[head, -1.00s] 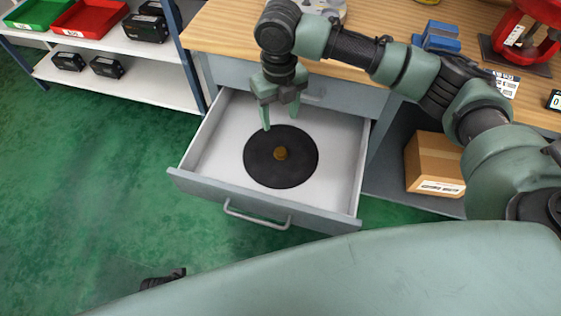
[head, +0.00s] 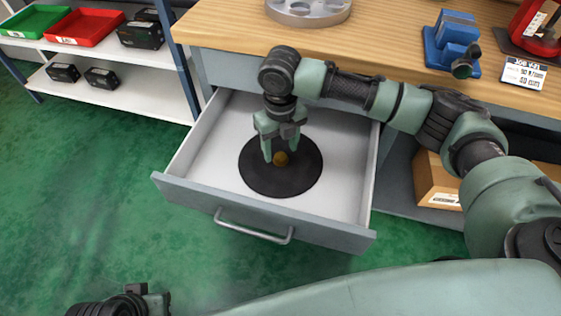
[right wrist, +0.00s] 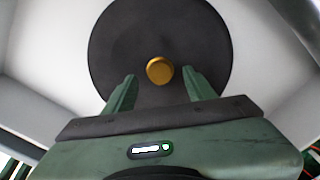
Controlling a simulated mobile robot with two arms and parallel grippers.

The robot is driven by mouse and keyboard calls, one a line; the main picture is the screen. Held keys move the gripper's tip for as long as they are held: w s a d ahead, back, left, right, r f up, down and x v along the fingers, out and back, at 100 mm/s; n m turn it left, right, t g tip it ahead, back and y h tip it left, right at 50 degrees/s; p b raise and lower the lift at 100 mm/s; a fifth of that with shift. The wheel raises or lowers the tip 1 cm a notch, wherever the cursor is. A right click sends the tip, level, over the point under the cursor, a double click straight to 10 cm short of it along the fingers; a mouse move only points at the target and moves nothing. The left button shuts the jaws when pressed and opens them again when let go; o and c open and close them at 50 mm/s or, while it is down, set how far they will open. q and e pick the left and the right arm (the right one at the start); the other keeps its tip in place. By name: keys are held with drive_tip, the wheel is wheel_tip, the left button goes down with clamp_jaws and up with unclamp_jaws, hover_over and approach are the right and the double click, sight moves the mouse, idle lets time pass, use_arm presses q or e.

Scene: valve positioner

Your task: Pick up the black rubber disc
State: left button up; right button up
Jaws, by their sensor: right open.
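The black rubber disc (head: 262,180) lies flat in the open drawer (head: 205,165), with a brass-coloured knob (head: 281,158) at its centre. In the right wrist view the disc (right wrist: 120,45) fills the upper middle, and its knob (right wrist: 160,70) shows just beyond and between the fingertips. My right gripper (head: 280,157) is open over the disc, its fingers pointing down around the knob's area; it also shows in the right wrist view (right wrist: 160,82). Whether the fingers touch the disc cannot be told. Part of my left arm shows at the bottom left; its gripper jaws cannot be made out.
The drawer's walls and front panel with a handle (head: 252,232) surround the disc. The wooden worktop (head: 385,40) above carries a blue fixture (head: 452,45) and a round metal part (head: 308,8). A cardboard box (head: 435,182) stands below. Shelves (head: 110,60) stand at the left.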

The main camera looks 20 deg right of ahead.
sight(281, 158)
wheel_tip(281, 158, down, 3)
drive_tip(key=shift+r, duration=0.2)
clamp_jaws()
drive_tip(key=shift+r, duration=0.15)
